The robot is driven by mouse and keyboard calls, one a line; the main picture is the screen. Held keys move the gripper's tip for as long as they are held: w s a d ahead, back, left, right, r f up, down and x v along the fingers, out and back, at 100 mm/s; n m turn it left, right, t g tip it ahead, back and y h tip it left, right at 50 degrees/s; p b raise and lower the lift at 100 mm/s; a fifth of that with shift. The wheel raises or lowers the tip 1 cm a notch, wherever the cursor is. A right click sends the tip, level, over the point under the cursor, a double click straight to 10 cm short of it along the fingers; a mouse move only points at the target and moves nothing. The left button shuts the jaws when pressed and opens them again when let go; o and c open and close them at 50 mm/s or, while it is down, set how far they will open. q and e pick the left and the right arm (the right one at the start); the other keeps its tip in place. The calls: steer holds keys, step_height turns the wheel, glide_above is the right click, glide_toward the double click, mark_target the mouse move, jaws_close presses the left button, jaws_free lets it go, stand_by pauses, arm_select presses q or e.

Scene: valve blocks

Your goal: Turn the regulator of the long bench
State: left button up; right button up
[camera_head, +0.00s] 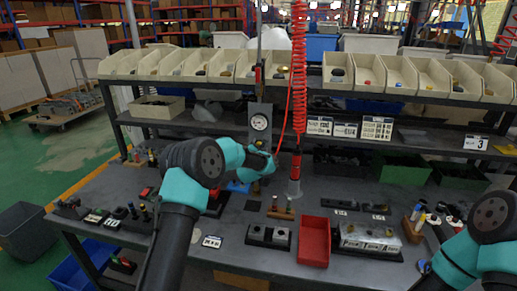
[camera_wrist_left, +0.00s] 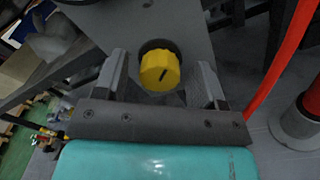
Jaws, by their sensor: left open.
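The regulator's yellow round knob (camera_wrist_left: 160,70) has a dark slot mark and sits in a dark round opening of a grey plate (camera_wrist_left: 150,22) in the left wrist view. My left gripper (camera_wrist_left: 163,62) is open, one finger on each side of the knob, with a gap on both sides. How deep the fingers reach around it is hard to tell. In the head view my left gripper (camera_head: 264,163) is just below the round white gauge (camera_head: 259,122) on the upright plate, and the knob is hidden there. My right arm shows at the lower right, but its gripper is out of view.
A red coiled hose (camera_head: 299,70) hangs right of the plate, above a red and grey cylinder (camera_head: 295,175). A red tray (camera_head: 314,241) and a silver valve block (camera_head: 366,241) stand on the bench front. Beige bins (camera_head: 338,70) line the shelf above.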

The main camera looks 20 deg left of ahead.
arm_select(q)
steer(key=shift+c, duration=0.4)
steer(key=c, duration=0.8)
steer(key=shift+c, duration=0.2)
steer(key=shift+m, duration=0.4)
steer(key=shift+f+m+h, duration=0.1)
steer(key=shift+m+h, duration=0.05)
steer(key=shift+m, duration=6.5)
steer(key=shift+f+m+h, duration=0.1)
steer(key=shift+m+h, duration=0.05)
steer(key=shift+m, duration=6.5)
